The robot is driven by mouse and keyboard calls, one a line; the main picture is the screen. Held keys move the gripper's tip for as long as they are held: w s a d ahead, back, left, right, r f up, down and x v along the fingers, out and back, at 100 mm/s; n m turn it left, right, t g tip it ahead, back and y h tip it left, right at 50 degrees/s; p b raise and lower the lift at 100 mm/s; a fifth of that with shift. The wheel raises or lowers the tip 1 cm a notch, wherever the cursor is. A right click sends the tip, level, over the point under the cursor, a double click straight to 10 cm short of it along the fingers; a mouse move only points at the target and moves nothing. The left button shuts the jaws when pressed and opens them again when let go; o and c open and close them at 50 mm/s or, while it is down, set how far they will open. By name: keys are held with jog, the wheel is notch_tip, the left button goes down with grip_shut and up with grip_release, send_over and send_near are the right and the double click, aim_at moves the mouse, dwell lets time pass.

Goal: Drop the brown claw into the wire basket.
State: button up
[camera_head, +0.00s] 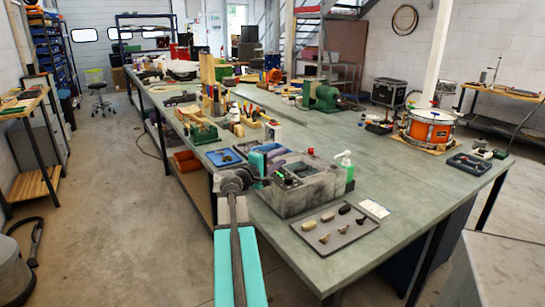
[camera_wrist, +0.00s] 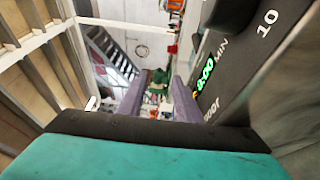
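Several small pieces lie in two rows on a dark flat tray (camera_head: 352,238) at the bench's near end. They are tan, brown and black; a brownish one (camera_head: 343,229) in the front row may be the brown claw, but it is too small to be sure. A grey box-shaped machine (camera_head: 310,193) with an open top stands behind the tray. I cannot make out a wire basket for certain; the inside of the machine is partly hidden. My gripper (camera_wrist: 158,97) is open in the wrist view, its two fingers apart with nothing between them, close beside a panel with a lit green display (camera_wrist: 205,75).
A green pump bottle (camera_head: 346,167) stands at the machine's right rear and a white card (camera_head: 374,208) lies by the tray. A blue tray (camera_head: 225,157) and tools lie farther left. An orange drum (camera_head: 430,127) stands at right.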

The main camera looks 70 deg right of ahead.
aim_at(285, 169)
jog(key=s+f, duration=0.1)
jog(key=s+a+f, duration=0.1)
jog(key=shift+s+g, duration=0.3)
jog(key=shift+g, duration=0.1)
jog(key=w+a+r, duration=0.1)
jog(key=w+a, duration=0.2)
jog(key=a, duration=0.3)
jog(key=w+a+r+b, duration=0.1)
jog(key=w+a, duration=0.2)
jog(key=a, duration=0.3)
jog(key=shift+w+r+t, duration=0.15)
jog(key=shift+w+t, duration=0.15)
jog(key=shift+t, duration=0.1)
jog(key=shift+w+a, duration=0.1)
jog(key=shift+w, duration=0.05)
